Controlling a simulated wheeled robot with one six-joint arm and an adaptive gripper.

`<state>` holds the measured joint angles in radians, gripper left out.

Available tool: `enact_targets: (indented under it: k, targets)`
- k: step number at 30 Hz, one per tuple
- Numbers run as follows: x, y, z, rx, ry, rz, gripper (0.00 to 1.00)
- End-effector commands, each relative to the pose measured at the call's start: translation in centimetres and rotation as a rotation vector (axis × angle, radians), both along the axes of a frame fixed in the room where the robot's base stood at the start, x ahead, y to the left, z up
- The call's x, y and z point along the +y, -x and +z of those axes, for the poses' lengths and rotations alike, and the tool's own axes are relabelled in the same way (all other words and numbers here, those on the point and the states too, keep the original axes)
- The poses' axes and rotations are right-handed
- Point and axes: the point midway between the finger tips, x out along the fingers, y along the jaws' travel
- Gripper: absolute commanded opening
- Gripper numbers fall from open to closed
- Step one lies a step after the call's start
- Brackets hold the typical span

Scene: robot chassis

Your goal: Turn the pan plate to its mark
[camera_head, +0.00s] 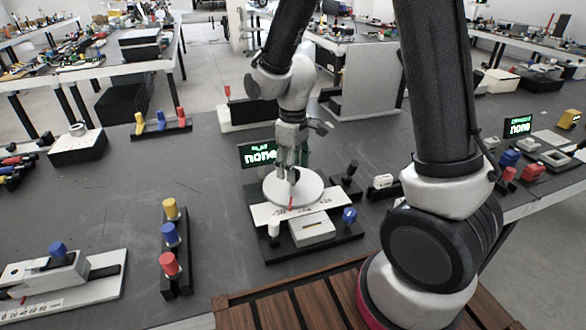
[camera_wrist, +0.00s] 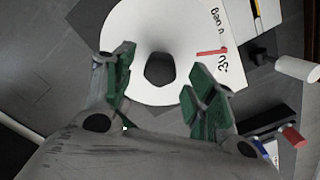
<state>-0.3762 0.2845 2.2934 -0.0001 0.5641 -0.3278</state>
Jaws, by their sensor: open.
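The pan plate (camera_head: 280,190) is a flat white disc on a dark base board (camera_head: 330,245), in the middle of the head view. In the wrist view the white disc (camera_wrist: 135,30) has a dark many-sided spot at its centre. A red line (camera_wrist: 212,52) lies near its edge, beside the printed "-30" and "0 deg". A white scale strip (camera_head: 262,214) with dark print lies at the disc's near side. My gripper (camera_head: 291,168) is over the disc, pointing down. In the wrist view its green-padded fingers (camera_wrist: 163,65) are apart, with the dark centre between them. Contact cannot be told.
A small white box (camera_head: 312,230), a white peg (camera_head: 273,228), a blue knob (camera_head: 349,215) and a black post (camera_head: 350,170) stand around the disc. A display (camera_head: 258,154) reading "none" is behind. A post row (camera_head: 171,236) stands left; bare table lies between.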

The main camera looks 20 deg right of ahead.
Motion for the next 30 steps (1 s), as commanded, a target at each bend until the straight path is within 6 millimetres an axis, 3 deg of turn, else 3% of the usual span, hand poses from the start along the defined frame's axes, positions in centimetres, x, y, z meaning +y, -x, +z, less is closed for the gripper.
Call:
enact_targets:
  k: [4,12,21,26,30]
  targets:
    - [-0.01,0.02,-1.05,0.0,0.0,0.0,0.56]
    - [-0.01,0.01,-1.18,-0.001,-0.001,-0.001,0.54]
    - [-0.01,0.01,-1.15,-0.001,-0.001,-0.001,0.0]
    - [-0.01,0.01,-1.15,-0.001,-0.001,0.02,0.0]
    - [-0.01,0.01,-1.14,0.0,0.0,0.162,0.0]
